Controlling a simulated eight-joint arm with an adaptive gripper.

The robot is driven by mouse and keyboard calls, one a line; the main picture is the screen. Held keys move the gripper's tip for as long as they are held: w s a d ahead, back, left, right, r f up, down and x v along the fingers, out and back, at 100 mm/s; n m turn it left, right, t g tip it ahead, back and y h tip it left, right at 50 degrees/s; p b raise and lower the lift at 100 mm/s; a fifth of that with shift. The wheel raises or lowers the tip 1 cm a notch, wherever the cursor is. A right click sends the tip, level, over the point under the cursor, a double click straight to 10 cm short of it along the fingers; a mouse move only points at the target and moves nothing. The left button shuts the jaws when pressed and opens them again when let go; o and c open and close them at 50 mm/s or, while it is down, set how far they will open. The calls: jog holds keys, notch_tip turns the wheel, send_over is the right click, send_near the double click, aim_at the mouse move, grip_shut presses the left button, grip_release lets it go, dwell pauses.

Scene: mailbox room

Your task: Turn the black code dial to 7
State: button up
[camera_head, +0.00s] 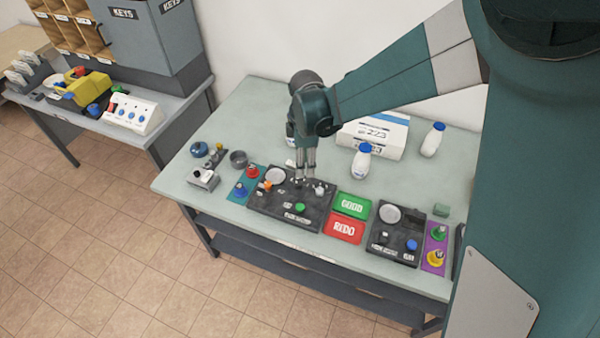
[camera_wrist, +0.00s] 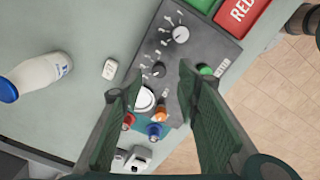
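A dark control panel (camera_head: 262,211) lies on the pale green table under my gripper. A small dark dial (camera_wrist: 158,70) with marks around it shows between my fingertips in the wrist view. It looks like the black code dial, but its numbers and pointer are too small to read. A pale grey dial (camera_wrist: 181,34) with its own marks is on the same panel (camera_wrist: 212,48) and shows in the head view (camera_head: 319,188). My gripper (camera_head: 302,178) points down over the panel; its fingers (camera_wrist: 160,78) are apart, with nothing held. Contact with the dial cannot be told.
The panel also carries a green button (camera_head: 300,208), a white disc (camera_head: 275,176) and an orange knob (camera_head: 267,186). Green and red trays (camera_head: 347,229) lie right, then a second dark panel (camera_head: 398,253). White bottles (camera_head: 361,162) and a box (camera_head: 372,137) stand behind.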

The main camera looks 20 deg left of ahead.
aim_at(297, 183)
jog(key=shift+s+a+f+n, duration=0.25)
jog(key=shift+a+f, duration=0.2)
jog(key=shift+a, duration=0.15)
jog(key=shift+s+a+f+n, duration=0.1)
jog(key=shift+a+f+n, duration=0.15)
jog(key=shift+a+f, duration=0.25)
jog(key=shift+f, duration=3.8)
jog(key=c, duration=0.9)
